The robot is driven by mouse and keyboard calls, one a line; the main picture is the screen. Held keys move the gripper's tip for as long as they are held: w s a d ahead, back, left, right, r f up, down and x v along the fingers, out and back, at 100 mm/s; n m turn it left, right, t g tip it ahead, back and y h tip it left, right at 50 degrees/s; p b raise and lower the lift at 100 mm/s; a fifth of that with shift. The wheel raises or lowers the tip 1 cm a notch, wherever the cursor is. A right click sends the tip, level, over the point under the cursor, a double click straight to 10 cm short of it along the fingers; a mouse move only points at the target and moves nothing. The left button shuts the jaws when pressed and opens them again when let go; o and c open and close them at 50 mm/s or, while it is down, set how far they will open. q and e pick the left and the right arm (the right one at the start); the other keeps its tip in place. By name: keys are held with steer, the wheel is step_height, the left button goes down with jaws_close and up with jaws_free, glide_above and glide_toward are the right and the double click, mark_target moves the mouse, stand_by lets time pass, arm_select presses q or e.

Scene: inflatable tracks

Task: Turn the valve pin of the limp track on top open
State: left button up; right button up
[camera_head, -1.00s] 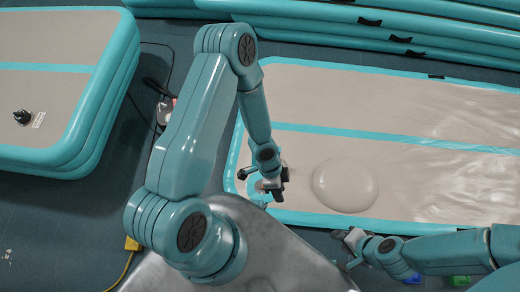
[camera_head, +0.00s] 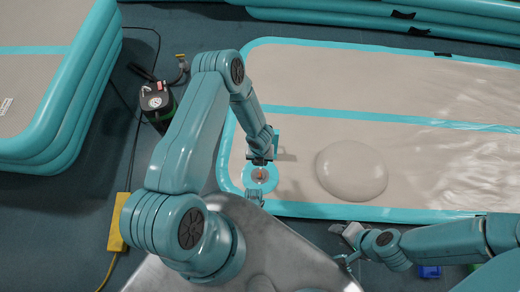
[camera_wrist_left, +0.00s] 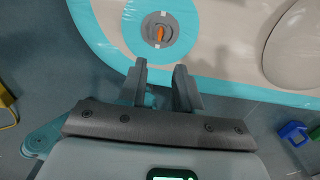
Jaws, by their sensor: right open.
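The limp track (camera_head: 320,155) is beige with teal edges, wrinkled at right, with a round bulge near its front. Its valve, a grey disc in a teal ring, has an orange pin (camera_head: 260,175) at the front left corner. In the left wrist view the pin (camera_wrist_left: 160,34) stands nearly upright in the picture, tilted slightly. My left gripper (camera_wrist_left: 160,68) is open and empty, its fingertips just short of the valve and apart from the pin. In the head view its fingers are hard to make out. My right gripper (camera_head: 346,240) is open and empty by the track's front edge.
A plump track stack (camera_head: 40,120) stands at left. A dark pump with a gauge (camera_head: 156,103) and hose is on the floor between. A yellow box (camera_head: 118,222) with a cable lies front left. Blue (camera_head: 430,271) and green blocks lie front right. More tracks lie behind.

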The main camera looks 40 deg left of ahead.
arm_select(q)
step_height(320, 180, down, 14)
steer(key=b, duration=0.5)
steer(key=shift+f, duration=0.2)
jaws_close()
